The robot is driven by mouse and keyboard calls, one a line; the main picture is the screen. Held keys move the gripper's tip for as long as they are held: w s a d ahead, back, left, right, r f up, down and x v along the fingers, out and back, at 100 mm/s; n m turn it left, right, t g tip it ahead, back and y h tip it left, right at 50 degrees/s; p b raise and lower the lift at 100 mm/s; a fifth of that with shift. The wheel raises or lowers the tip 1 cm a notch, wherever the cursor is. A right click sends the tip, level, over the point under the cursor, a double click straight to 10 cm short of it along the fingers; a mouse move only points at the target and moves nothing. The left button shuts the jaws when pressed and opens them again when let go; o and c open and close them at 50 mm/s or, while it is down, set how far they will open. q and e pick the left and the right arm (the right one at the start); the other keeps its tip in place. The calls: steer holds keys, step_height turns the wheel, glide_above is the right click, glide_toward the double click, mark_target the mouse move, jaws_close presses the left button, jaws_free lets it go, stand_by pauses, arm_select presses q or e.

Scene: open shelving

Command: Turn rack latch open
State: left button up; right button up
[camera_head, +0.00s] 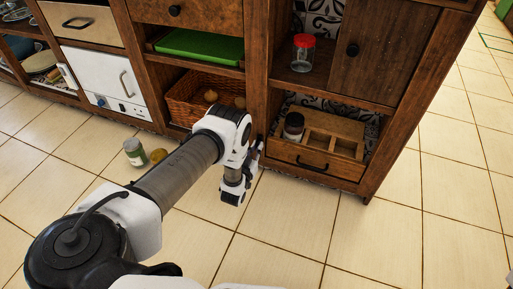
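The rack is a brown wooden open shelving unit (257,62) across the top of the view. I cannot make out a latch on it; the part of the post behind my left wrist is hidden. My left arm reaches from the lower left to the front of the rack. My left gripper (257,152) is small and dark, close to the upright post between the basket bay and the right-hand bay. I cannot tell whether it touches the post or whether its fingers are open. My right gripper is not in view.
A wicker basket (183,104) and green tray (203,46) sit left of the post. A red-lidded jar (302,54) and a wooden divided box (335,128) with a dark-lidded jar (293,126) sit right. Tiles at right are clear.

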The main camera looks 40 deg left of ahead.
arm_select(q)
steer(key=o, duration=0.4)
steer(key=shift+c, duration=0.2)
steer(key=v, duration=1.2)
